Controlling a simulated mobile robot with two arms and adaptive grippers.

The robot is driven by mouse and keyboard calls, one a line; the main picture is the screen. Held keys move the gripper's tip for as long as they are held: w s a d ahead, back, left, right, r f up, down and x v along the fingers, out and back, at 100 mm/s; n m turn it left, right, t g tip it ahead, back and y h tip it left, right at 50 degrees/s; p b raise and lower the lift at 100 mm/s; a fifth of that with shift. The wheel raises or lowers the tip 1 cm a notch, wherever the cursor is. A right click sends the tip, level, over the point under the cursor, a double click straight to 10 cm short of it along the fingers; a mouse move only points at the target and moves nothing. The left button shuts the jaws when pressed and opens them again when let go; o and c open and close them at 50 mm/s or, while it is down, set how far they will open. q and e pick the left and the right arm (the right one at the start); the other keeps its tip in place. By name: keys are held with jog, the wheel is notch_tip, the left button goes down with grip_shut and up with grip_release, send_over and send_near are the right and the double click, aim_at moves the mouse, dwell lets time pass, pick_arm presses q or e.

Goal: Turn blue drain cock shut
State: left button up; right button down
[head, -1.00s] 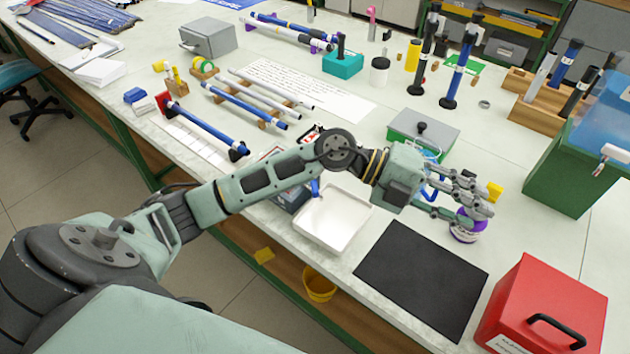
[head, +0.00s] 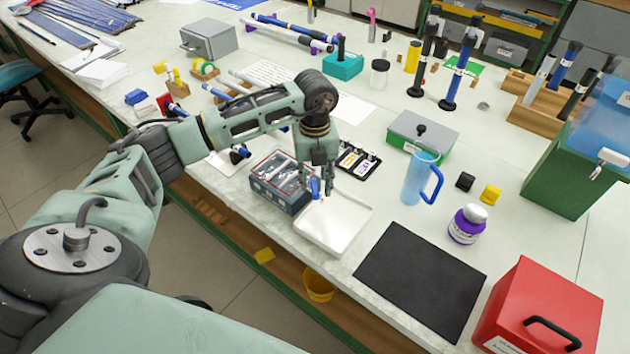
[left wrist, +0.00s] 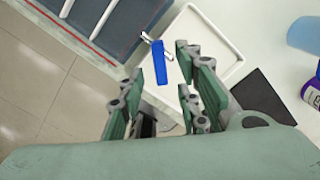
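The blue drain cock (head: 315,187) is at the right end of a grey, red-trimmed bath (head: 266,200), above the edge of a white tray. In the left wrist view the blue lever (left wrist: 160,62) shows with small metal parts beside it. My left gripper (head: 322,190) points down at the cock. In the left wrist view its fingers (left wrist: 168,72) are spread apart, with the blue lever in the gap between them. I cannot tell whether any finger touches it. The bath's corner also shows in the left wrist view (left wrist: 115,25). My right gripper is not in view.
The white tray (head: 345,235) lies just right of the bath, with a black mat (head: 420,280) beyond it. A blue jug (head: 420,178), a purple-labelled jar (head: 467,225) and a red box (head: 540,305) stand further right. A small black rack (head: 355,163) is behind the gripper.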

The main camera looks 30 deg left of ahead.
aim_at(315, 190)
pick_arm(q)
jog(key=shift+f, duration=1.1)
jog(key=shift+c, duration=0.2)
grip_shut()
